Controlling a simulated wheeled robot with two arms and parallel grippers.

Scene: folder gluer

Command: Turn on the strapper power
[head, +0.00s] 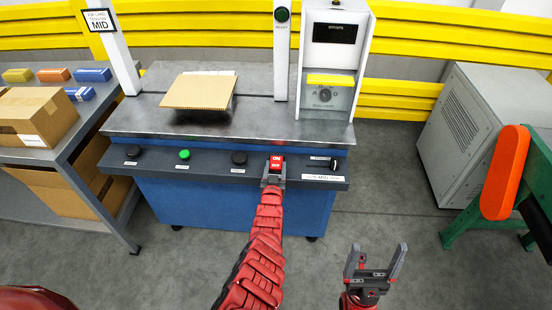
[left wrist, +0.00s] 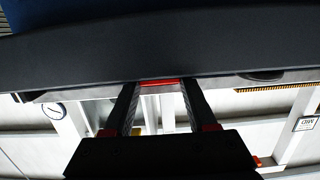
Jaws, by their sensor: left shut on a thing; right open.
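The strapper (head: 215,118) is a blue cabinet with a grey steel top and a dark front control strip. A red power switch (head: 277,162) with white lettering, including ON, sits on that strip right of centre. My left gripper (head: 273,179) is at the switch, shut on it. In the left wrist view, a sliver of the red switch (left wrist: 158,83) shows between the two dark fingers; the rest is hidden. My right gripper (head: 376,260) is open and empty, low over the floor, to the right of the strapper and apart from it.
The strip also has a green button (head: 184,154), black buttons (head: 239,158) and a black knob (head: 334,163). A flat cardboard stack (head: 198,92) lies on top. A side table (head: 75,150) with boxes stands left; an orange-guarded machine (head: 506,172) stands right.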

